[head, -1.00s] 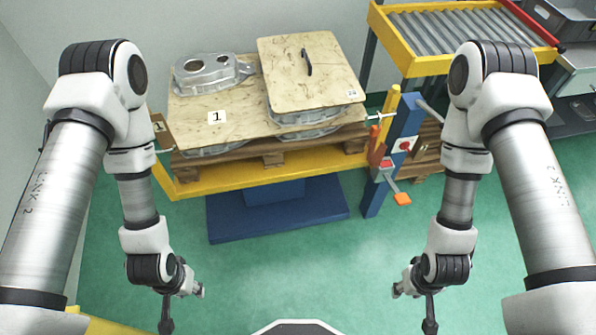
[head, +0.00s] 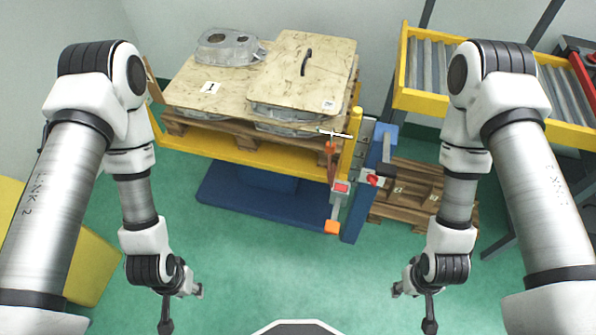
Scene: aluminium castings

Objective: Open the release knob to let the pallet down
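A round red knob (head: 374,180) sits on a pale plate on the blue post (head: 354,222) at the right end of the lift. The wooden pallet (head: 222,137) rests raised on the yellow lift frame (head: 235,152), above a blue base (head: 245,195). It carries aluminium castings (head: 228,47) and plywood sheets (head: 325,60). My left gripper (head: 166,326) hangs at the lower left and my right gripper (head: 430,326) at the lower right. Both are over open floor, apart from the lift and knob. Their fingers are seen edge-on and partly cut off, so their opening is unclear.
An orange-tipped lever (head: 332,227) and a grey box with a red button (head: 341,188) stick out in front of the post. Another pallet (head: 410,193) lies on the floor behind it. A yellow roller conveyor (head: 425,102) stands at right. The green floor in front is clear.

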